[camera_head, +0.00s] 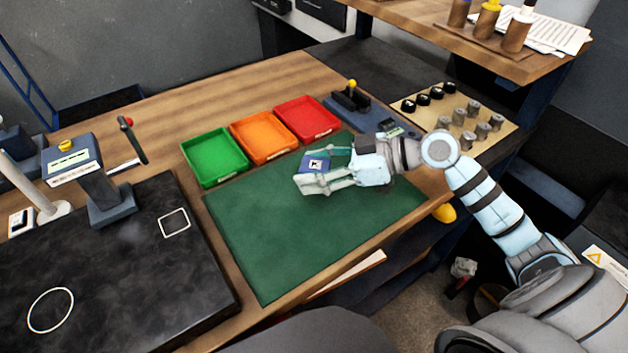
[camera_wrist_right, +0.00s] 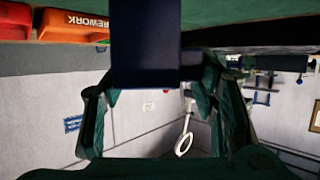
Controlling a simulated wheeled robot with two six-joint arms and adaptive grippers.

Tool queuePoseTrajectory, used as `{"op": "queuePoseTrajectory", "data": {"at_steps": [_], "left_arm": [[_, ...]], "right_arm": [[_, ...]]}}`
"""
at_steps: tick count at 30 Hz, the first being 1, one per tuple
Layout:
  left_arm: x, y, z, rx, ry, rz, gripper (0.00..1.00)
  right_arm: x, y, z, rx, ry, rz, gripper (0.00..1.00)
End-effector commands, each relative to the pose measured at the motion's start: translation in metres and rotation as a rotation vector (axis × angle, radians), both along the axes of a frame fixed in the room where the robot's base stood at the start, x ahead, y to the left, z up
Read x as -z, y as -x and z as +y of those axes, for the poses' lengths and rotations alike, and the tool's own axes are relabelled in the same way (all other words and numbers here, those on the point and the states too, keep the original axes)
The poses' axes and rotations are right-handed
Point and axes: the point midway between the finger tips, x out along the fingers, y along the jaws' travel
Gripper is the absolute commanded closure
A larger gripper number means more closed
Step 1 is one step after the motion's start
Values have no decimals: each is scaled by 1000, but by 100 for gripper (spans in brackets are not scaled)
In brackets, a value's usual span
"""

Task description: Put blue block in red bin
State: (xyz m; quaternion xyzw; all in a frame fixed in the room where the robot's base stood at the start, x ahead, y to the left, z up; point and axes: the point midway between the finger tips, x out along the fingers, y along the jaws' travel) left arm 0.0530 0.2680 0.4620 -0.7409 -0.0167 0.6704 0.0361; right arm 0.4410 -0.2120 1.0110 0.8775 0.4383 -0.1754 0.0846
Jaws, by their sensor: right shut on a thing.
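In the right wrist view the block (camera_wrist_right: 146,45) is a dark blue shape between the fingers. The gripper is over the green mat, near the mat's far edge; the height of the block above the mat is hard to tell. The red bin (camera_head: 333,134) lies beyond the block, at the right end of the row of bins, and looks empty. My left gripper is not in view.
An orange bin (camera_head: 268,157) and a green bin (camera_head: 213,184) stand left of the red bin. The green mat (camera_head: 290,240) is otherwise clear. A board with several metal parts (camera_head: 468,125) is at the right. A black slab (camera_head: 110,270) covers the left side.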

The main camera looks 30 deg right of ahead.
Motion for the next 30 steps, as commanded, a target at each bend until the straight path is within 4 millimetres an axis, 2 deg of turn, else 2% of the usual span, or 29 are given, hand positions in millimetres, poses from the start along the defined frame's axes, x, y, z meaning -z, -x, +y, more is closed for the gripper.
{"op": "queuePoseTrajectory", "data": {"at_steps": [1, 4, 14, 15, 18, 30], "left_arm": [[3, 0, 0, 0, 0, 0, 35], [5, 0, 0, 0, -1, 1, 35], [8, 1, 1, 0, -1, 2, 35], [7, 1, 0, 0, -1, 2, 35], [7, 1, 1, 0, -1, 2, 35], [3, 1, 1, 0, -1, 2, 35]], "right_arm": [[13, 0, 0, 1, -4, 5, 81], [27, 0, 0, 1, -2, 2, 81], [31, 0, 0, 1, 0, 1, 81], [30, 0, 0, 1, 0, 1, 42], [30, 0, -1, 1, 0, 1, 26], [25, 1, -2, 1, 3, 2, 26]]}}
